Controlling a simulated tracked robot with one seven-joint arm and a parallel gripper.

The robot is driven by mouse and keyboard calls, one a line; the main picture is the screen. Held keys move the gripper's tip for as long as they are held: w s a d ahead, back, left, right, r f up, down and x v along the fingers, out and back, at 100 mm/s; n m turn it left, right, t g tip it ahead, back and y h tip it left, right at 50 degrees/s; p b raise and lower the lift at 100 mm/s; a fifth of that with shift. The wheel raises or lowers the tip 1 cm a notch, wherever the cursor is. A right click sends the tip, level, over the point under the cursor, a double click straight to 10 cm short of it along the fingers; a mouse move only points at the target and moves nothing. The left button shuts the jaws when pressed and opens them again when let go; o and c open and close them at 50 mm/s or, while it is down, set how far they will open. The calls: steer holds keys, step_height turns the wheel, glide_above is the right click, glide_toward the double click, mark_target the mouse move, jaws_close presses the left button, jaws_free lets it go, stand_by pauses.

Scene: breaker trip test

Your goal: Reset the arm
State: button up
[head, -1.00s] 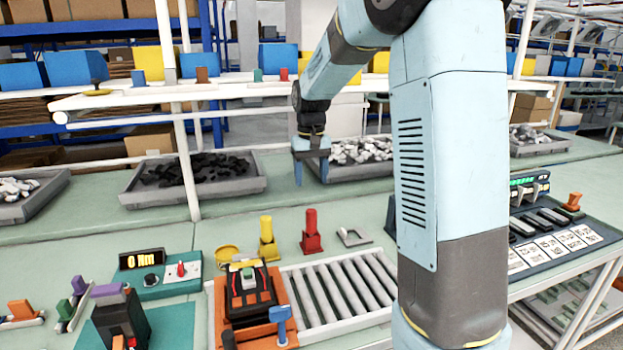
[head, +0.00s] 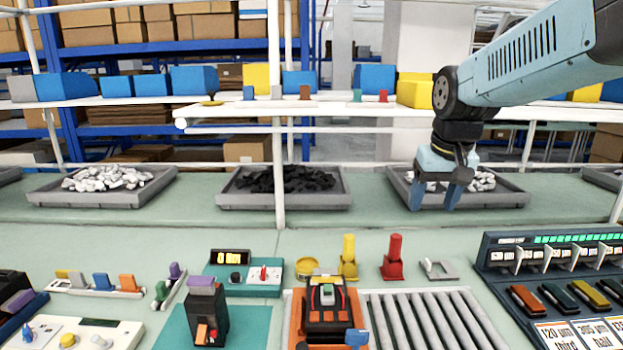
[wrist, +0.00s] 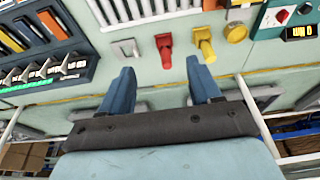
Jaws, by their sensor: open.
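My gripper (head: 433,196) hangs from my blue arm at the upper right in the head view, in front of the tray of pale parts at the back of the bench. Its two blue fingers point down and are spread, with nothing between them. In the wrist view the fingers (wrist: 160,88) are apart and empty. Beyond them lie a red post (wrist: 165,52), a yellow post (wrist: 203,45) and a grey bracket (wrist: 126,48). The black and orange breaker unit (head: 327,307) sits on an orange fixture at the front centre, well away from my gripper.
A roller strip (head: 425,318) lies right of the breaker. A dark panel with coloured levers (head: 560,275) stands at the right. A dark device (head: 205,315) stands on a teal mat at left. A white shelf post (head: 278,170) rises mid-bench. Green bench around the posts is partly clear.

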steer(key=s+f+t, duration=0.1)
steer(key=s+t, duration=0.1)
steer(key=s, duration=1.1)
steer(key=shift+f, duration=0.15)
